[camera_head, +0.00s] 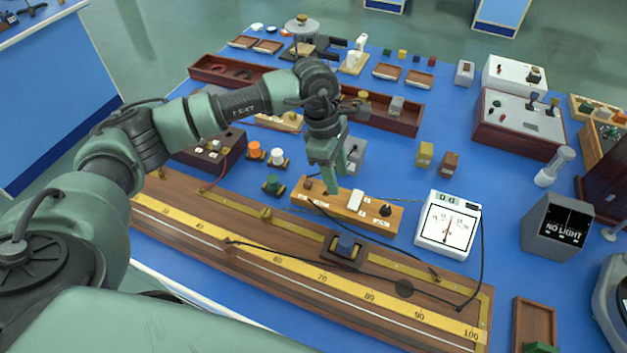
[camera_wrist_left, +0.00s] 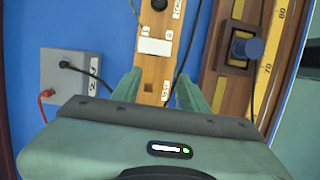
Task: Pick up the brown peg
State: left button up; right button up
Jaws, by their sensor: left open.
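A small brown peg (camera_head: 308,184) stands at the left end of a long wooden board (camera_head: 334,207), which also carries a white block and a black knob. In the left wrist view the board (camera_wrist_left: 152,75) runs up between the fingers, and the peg does not show there. My left gripper (camera_head: 334,188) is open, pointing down over the board, just right of the peg in the head view. In the left wrist view its two fingers (camera_wrist_left: 157,90) stand apart on either side of the board, with nothing visibly held. My right gripper is not in view.
A long wooden metre-scale bench (camera_head: 290,268) lies in front of the board. A grey box (camera_head: 355,153) with wires stands behind it, and a white meter (camera_head: 447,226) to its right. Blue tabletop is clear around the cubes.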

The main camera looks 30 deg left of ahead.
aim_at(308, 182)
pick_arm(q)
jog(key=a+y, duration=0.1)
jog(key=a, duration=0.1)
jog(key=w+a, duration=0.1)
jog(key=a, duration=0.1)
jog(key=a+y, duration=0.1)
jog(key=a, duration=0.1)
jog(key=shift+w+a+r+y, duration=0.25)
jog(key=shift+a+r+y, duration=0.05)
jog(key=shift+a+r, duration=0.1)
jog(key=shift+a+f, duration=0.1)
jog(key=shift+a, duration=0.25)
jog(key=f+p, duration=0.1)
jog(key=f, duration=0.3)
jog(key=f+p, duration=0.1)
jog(key=f, duration=0.1)
jog(key=shift+s+a+f+p, duration=0.15)
jog(key=shift+s+p, duration=0.15)
jog(key=shift+s, duration=0.05)
jog(key=shift+f, duration=0.5)
grip_shut()
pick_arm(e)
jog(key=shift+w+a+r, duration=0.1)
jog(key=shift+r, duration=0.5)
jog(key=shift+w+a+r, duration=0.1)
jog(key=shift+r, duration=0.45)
